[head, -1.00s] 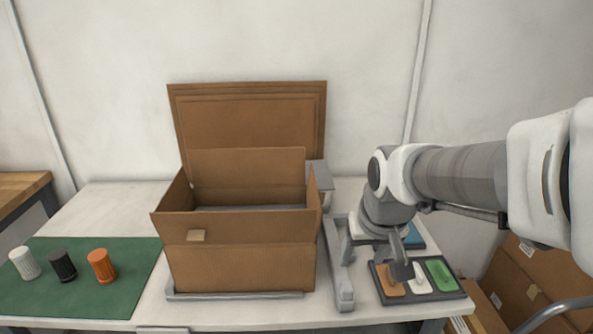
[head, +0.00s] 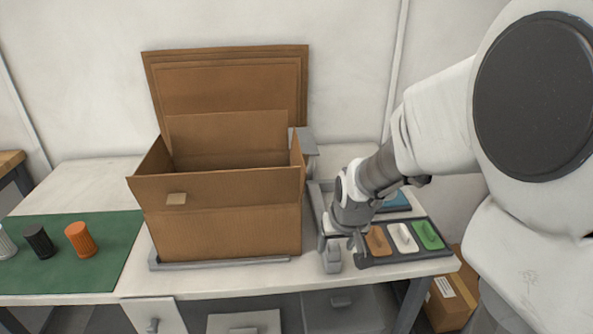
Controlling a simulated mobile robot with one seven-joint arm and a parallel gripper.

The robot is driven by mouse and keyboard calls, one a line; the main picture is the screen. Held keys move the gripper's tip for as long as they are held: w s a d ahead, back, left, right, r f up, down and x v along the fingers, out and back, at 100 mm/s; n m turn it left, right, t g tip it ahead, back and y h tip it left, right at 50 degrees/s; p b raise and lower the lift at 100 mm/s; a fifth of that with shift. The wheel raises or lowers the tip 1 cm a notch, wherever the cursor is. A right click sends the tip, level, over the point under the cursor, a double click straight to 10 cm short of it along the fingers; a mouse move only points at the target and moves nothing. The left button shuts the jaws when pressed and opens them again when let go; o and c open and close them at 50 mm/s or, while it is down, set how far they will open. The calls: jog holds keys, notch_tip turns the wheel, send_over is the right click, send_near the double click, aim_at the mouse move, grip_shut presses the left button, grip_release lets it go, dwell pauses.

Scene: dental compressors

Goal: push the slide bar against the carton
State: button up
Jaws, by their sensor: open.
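The open brown carton (head: 222,232) stands upright on the table, its flaps raised. The grey slide bar (head: 331,263) lies along the carton's right side, with a narrow gap between them at the near end. My gripper (head: 343,248) is open and low over the near end of the slide bar, to the right of the carton. My wrist hides part of the bar. I cannot tell whether the fingers touch it.
A dark tray (head: 385,258) with orange, white and green pieces sits just right of my gripper, with a blue item (head: 397,201) behind. A green mat (head: 100,262) at left bears white, black and orange cylinders. A grey rail (head: 220,263) runs along the carton's front base.

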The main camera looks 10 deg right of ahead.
jog(key=shift+x, duration=1.35)
grip_shut()
dwell(0.5)
